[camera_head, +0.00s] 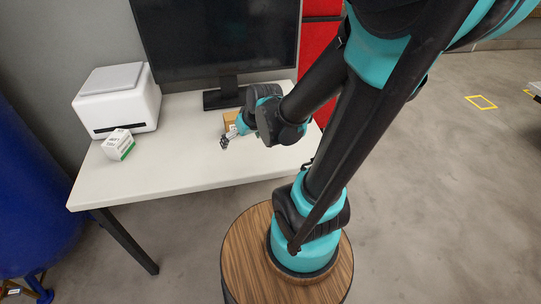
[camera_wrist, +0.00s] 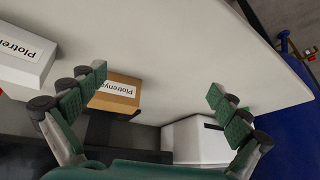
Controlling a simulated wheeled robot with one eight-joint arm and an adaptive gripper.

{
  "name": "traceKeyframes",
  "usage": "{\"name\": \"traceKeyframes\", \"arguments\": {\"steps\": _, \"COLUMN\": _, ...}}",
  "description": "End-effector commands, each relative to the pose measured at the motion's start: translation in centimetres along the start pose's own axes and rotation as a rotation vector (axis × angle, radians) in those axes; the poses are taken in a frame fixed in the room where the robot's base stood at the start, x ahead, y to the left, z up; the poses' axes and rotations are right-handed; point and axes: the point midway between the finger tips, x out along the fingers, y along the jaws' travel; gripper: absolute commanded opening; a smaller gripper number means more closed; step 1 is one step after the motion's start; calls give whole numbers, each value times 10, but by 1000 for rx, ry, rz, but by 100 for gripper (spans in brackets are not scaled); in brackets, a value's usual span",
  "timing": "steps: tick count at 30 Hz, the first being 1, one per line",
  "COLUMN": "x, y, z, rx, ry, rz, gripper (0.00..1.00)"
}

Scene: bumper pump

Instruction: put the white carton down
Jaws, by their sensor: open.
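My gripper (camera_head: 224,142) is over the white table, its jaws apart. In the wrist view my gripper (camera_wrist: 158,82) has two green-padded fingers spread wide with nothing between the tips. A white carton (camera_wrist: 23,58) with a printed label lies on the table at the left of the wrist view, apart from the fingers and cut by the picture edge. I cannot make it out in the head view, where my arm hides that part. Another small white box with a green stripe (camera_head: 118,146) stands at the left of the table in the head view, away from my gripper.
A brown labelled box (camera_head: 230,120) stands behind my gripper; in the wrist view the box (camera_wrist: 119,90) is by the left finger. A white printer-like machine (camera_head: 117,100) and a monitor (camera_head: 215,40) stand at the back. The table's front (camera_head: 180,175) is clear. A blue barrel (camera_head: 35,190) stands left.

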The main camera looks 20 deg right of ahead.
Motion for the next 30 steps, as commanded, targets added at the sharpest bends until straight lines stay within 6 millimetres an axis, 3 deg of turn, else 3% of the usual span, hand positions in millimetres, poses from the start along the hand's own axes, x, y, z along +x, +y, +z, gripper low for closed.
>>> {"name": "traceKeyframes", "arguments": {"steps": 1, "x": -8, "y": 14, "z": 22, "rx": 49, "ry": -26, "rz": 43, "gripper": 100}}
{"name": "traceKeyframes", "arguments": {"steps": 3, "x": -16, "y": 28, "z": 46, "rx": 109, "ry": -58, "rz": 94, "gripper": 100}}
{"name": "traceKeyframes", "arguments": {"steps": 9, "x": -30, "y": 51, "z": 86, "rx": 212, "ry": -107, "rz": 184, "gripper": 100}}
{"name": "traceKeyframes", "arguments": {"steps": 23, "x": -31, "y": 53, "z": 91, "rx": 226, "ry": -114, "rz": 197, "gripper": 100}}
{"name": "traceKeyframes", "arguments": {"steps": 30, "x": -31, "y": 53, "z": 90, "rx": 225, "ry": -114, "rz": 196, "gripper": 73}}
